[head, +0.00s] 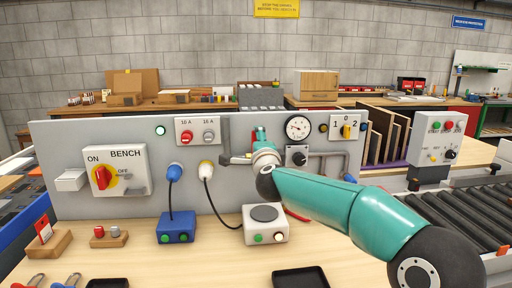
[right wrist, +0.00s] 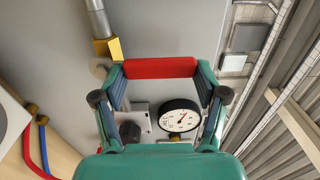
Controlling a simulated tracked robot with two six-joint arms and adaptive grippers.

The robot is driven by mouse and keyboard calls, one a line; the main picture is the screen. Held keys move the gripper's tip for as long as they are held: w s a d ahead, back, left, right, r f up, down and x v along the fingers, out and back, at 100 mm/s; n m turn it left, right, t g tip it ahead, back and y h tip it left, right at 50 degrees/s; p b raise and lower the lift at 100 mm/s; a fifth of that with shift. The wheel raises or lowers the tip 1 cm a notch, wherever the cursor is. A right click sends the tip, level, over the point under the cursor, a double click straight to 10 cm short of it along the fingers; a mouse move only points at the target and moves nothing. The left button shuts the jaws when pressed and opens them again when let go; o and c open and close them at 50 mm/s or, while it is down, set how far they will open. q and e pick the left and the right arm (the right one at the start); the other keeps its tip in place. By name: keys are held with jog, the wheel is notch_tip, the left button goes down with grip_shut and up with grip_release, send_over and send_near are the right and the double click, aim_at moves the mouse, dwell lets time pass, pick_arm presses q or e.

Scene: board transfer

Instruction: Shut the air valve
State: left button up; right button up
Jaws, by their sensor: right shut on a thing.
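The air valve has a red lever handle (right wrist: 160,68) and a brass-yellow body (right wrist: 106,47) at the end of a grey pipe (right wrist: 97,18). In the right wrist view the handle lies across the line of the pipe. My right gripper (right wrist: 160,78) is shut on the red handle, with one finger at each end of the visible red part. In the head view a bit of red handle (head: 256,132) shows above the gripper at the grey panel; my teal right arm hides most of the valve. My left gripper is not in view.
A round gauge (head: 298,127) and a black knob (head: 298,156) sit right of the valve on the panel (head: 225,190). A blue box (head: 177,228) and a white box (head: 265,232) with cables stand on the bench. A roller conveyor (head: 460,215) lies at right.

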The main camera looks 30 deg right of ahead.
jog(key=shift+d+f, duration=0.1)
jog(key=o, duration=1.7)
jog(key=shift+d+f, duration=0.1)
jog(key=v, duration=1.2)
